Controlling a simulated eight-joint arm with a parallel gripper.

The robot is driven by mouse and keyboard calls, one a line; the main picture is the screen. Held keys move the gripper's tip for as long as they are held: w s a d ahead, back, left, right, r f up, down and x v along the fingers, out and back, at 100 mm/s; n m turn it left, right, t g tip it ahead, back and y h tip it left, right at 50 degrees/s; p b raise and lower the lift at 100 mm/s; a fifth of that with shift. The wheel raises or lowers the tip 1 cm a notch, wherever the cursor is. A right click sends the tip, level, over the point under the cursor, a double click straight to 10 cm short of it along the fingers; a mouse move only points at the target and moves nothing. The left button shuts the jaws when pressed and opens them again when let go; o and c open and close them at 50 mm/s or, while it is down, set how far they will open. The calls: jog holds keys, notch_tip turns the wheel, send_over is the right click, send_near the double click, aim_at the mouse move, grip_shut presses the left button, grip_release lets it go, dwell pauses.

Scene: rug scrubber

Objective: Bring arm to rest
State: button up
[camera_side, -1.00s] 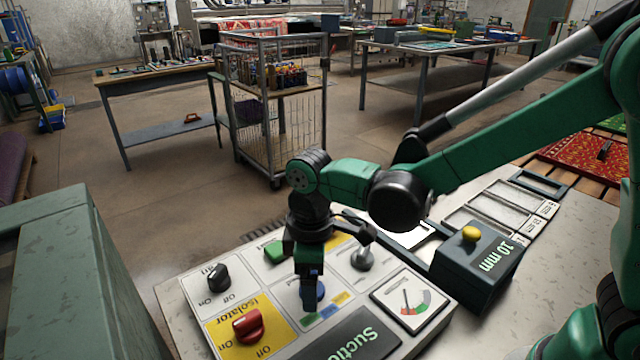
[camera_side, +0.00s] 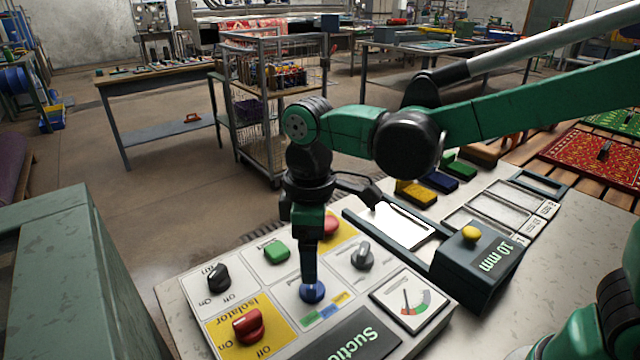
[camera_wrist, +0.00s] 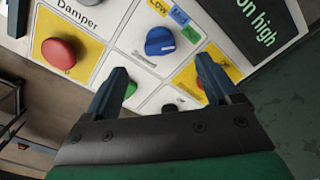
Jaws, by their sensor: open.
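My gripper (camera_side: 308,280) hangs pointing down over the control panel (camera_side: 182,298). In the side view its tip overlaps the blue knob (camera_side: 313,293). In the wrist view my gripper (camera_wrist: 165,72) has its two fingers spread apart with nothing between them. There the blue knob (camera_wrist: 160,42) lies beyond the fingertips, apart from them.
A "10 mm" box (camera_side: 480,265) stands at right. A green cabinet (camera_side: 75,280) is at left.

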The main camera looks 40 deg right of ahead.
jog(key=s+d+r+m+t, duration=0.1)
jog(key=s+d+m+t, duration=0.1)
jog(key=d+m, duration=0.3)
jog(key=s+d+r+m+t, duration=0.1)
jog(key=s+d+m+t, duration=0.1)
jog(key=d+m+t, duration=0.2)
jog(key=d+t, duration=0.1)
jog(key=d, duration=0.2)
jog(key=shift+s+r+m, duration=0.15)
jog(key=shift+r+m, duration=0.1)
jog(key=shift+m, duration=0.15)
